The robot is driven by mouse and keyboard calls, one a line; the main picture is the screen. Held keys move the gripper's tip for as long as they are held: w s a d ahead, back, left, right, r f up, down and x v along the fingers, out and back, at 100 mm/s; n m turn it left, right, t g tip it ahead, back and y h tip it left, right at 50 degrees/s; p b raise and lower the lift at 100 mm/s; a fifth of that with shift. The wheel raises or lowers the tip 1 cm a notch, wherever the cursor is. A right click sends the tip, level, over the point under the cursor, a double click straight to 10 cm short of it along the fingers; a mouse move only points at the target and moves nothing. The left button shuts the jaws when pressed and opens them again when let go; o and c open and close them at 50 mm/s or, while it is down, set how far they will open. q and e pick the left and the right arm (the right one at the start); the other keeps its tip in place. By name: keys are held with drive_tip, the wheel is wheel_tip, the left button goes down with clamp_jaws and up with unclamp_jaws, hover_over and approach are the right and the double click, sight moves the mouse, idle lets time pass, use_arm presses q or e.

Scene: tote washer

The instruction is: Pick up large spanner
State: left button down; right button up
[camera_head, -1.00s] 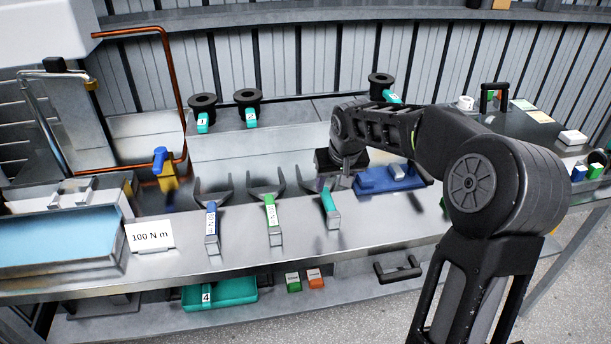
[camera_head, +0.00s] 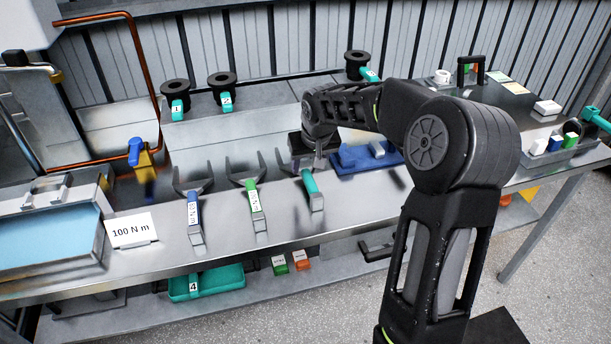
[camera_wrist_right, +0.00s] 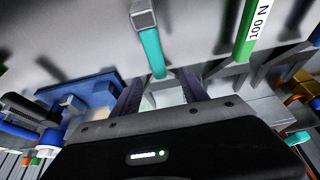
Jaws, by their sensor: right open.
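Three fork-ended spanners lie on the steel bench in the head view: a blue-handled one (camera_head: 194,212), a green-handled one (camera_head: 255,204) and a teal-handled one (camera_head: 311,184). Which is largest is unclear. My right gripper (camera_head: 316,158) is over the bench behind the teal handle, partly covering that spanner's fork end. In the right wrist view my right gripper (camera_wrist_right: 162,92) is open, with the teal handle (camera_wrist_right: 152,52) just beyond its fingers; contact cannot be judged. The green handle (camera_wrist_right: 245,35), with a torque label, is to the right there. My left gripper is out of view.
A blue block fixture (camera_head: 358,159) sits right of my gripper. Black spools (camera_head: 222,80) with teal tags stand behind. A "100 N m" card (camera_head: 132,230) and a blue-topped tray (camera_head: 45,238) are at left. A teal tray (camera_head: 205,283) is on the lower shelf.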

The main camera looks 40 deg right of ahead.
sight(307, 172)
drive_tip(key=p+x, duration=0.2)
drive_tip(key=x, duration=0.2)
drive_tip(key=shift+d+f, duration=0.1)
drive_tip(key=shift+f, duration=0.3)
drive_tip(key=shift+w+f, duration=0.15)
drive_tip(key=shift+f, duration=0.1)
clamp_jaws()
idle(0.5)
drive_tip(key=shift+r, duration=0.15)
idle(0.7)
